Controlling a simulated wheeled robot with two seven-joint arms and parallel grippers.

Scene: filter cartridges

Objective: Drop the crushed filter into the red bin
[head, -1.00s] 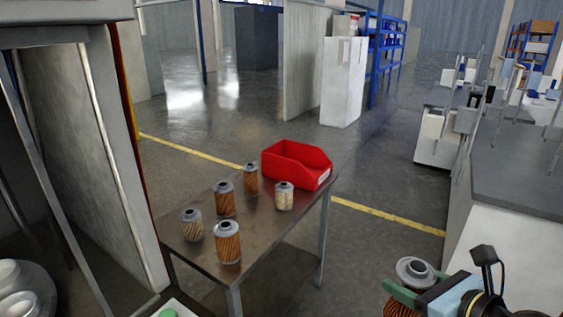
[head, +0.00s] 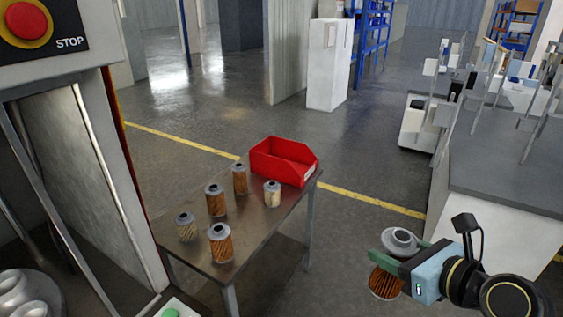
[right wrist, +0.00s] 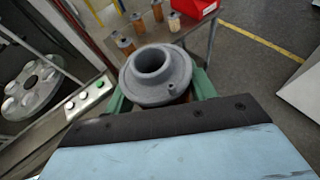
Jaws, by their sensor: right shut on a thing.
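My right gripper (head: 402,258) is shut on a filter cartridge (head: 385,283) with a grey cap and an orange-brown pleated body. The held filter stays upright in the air, right of the table. Its grey cap fills the middle of the right wrist view (right wrist: 160,75), between the green fingers. The red bin (head: 283,162) stands at the far right corner of the metal table, away from the gripper. It also shows at the top of the right wrist view (right wrist: 193,8). I cannot tell from the visible part whether the held filter is crushed. My left gripper is not in view.
Several filters stand on the table (head: 262,222) beside the bin, some orange, some pale, such as the pale one (head: 272,194) in front of it. A machine with a stop button (head: 27,20) is at left. A grey-topped bench (head: 500,180) is at right. Floor between is clear.

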